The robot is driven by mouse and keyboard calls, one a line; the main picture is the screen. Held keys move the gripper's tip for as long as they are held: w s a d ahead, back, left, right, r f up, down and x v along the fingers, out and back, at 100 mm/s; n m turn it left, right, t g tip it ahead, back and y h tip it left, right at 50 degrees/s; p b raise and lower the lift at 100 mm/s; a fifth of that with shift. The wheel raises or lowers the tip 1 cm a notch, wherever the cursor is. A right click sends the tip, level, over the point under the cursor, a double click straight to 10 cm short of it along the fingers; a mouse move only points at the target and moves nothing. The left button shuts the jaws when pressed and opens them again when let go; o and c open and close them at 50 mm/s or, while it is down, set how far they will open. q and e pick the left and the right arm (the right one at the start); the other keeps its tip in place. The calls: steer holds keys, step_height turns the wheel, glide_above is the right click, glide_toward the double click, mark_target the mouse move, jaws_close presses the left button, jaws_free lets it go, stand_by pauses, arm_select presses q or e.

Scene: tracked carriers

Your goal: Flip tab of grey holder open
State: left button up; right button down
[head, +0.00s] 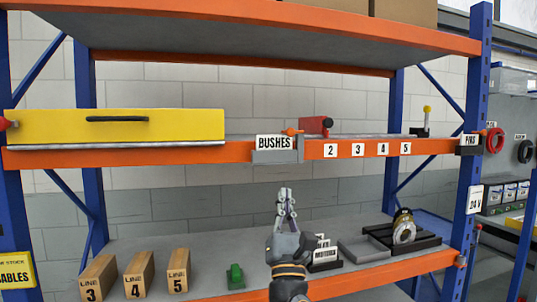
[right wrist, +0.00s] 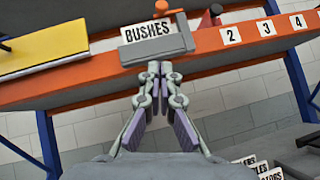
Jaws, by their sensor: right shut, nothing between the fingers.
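The grey holder (head: 277,156) sits on the orange front beam of the upper shelf. It carries a white BUSHES card (head: 273,142). A small orange tab (head: 292,131) shows at the holder's upper right end. The holder also shows in the right wrist view (right wrist: 157,50), with the orange tab (right wrist: 162,8) above the card. My right gripper (head: 285,190) is shut and empty, pointing up below the holder in the head view. In the right wrist view its fingertips (right wrist: 160,68) show just below the holder's lower edge; I cannot tell whether they touch. My left gripper is not in view.
A yellow box (head: 115,127) stands left of the holder on the upper shelf. A red part (head: 316,125) stands behind it to the right. Wooden LINE blocks (head: 139,274) and a green part (head: 235,276) stand on the lower shelf. Blue uprights (head: 475,150) flank the shelving.

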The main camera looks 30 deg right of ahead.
mark_target(287, 152)
steer(key=shift+s+d+r, duration=0.15)
steer(key=shift+s+r, duration=0.05)
steer(key=shift+s, duration=0.1)
steer(key=p+x, duration=0.2)
steer(key=x, duration=0.2)
steer(key=s+r+p+x, duration=0.1)
steer(key=p+x, duration=0.1)
steer(key=x, duration=0.2)
steer(key=p+x, duration=0.2)
steer(key=x, duration=0.2)
steer(key=shift+s+r, duration=0.1)
steer(key=shift+r, duration=0.25)
steer(key=shift+s+d+r, duration=0.15)
steer(key=shift+s+r, duration=0.05)
steer(key=shift+r, duration=0.3)
steer(key=shift+w+f, duration=0.1)
steer(key=shift+w, duration=0.05)
